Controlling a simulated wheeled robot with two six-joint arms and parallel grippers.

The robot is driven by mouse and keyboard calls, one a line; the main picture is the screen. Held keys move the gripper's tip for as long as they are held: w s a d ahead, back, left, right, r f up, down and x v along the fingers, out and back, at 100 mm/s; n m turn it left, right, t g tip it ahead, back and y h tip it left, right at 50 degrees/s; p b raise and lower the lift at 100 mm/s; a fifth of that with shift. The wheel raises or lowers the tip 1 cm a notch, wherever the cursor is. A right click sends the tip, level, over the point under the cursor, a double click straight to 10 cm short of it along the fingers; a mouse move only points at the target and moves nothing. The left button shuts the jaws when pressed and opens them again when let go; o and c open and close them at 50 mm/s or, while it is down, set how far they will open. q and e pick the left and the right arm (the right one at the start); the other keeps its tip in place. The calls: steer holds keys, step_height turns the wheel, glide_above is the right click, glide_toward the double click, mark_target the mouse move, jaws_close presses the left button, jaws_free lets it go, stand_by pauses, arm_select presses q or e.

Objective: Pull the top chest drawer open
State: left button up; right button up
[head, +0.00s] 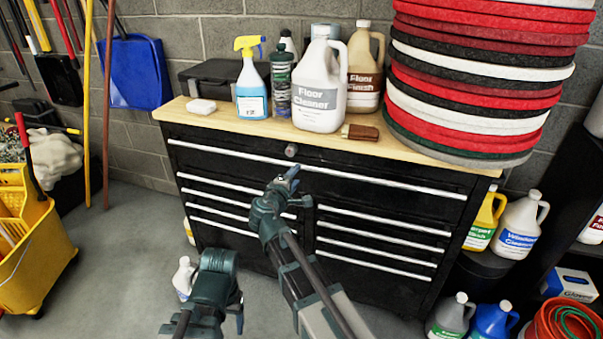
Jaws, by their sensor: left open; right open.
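The black chest (385,285) stands against the wall under a light wooden top. Its wide top drawer (375,194) looks shut, with a long silver pull strip (225,153) along its upper edge and a round knob-like lock (291,150) above the strip. My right gripper (289,176) is open, in front of the top drawer and just below the lock in the picture. I cannot tell whether it touches the strip. My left gripper (238,314) is open and low in front of the chest, its fingers mostly hidden by its own wrist.
On the chest top stand a spray bottle (251,82), a Floor Cleaner jug (320,90), a brush (360,132) and stacked pads (480,60). A yellow mop bucket (35,250) stands left. Jugs (520,225) crowd the right. Floor (120,260) between bucket and chest is clear.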

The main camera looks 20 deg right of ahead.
mark_target(303, 168)
steer(key=b+x, duration=0.1)
steer(key=x, duration=0.5)
jaws_close()
stand_by(1.4)
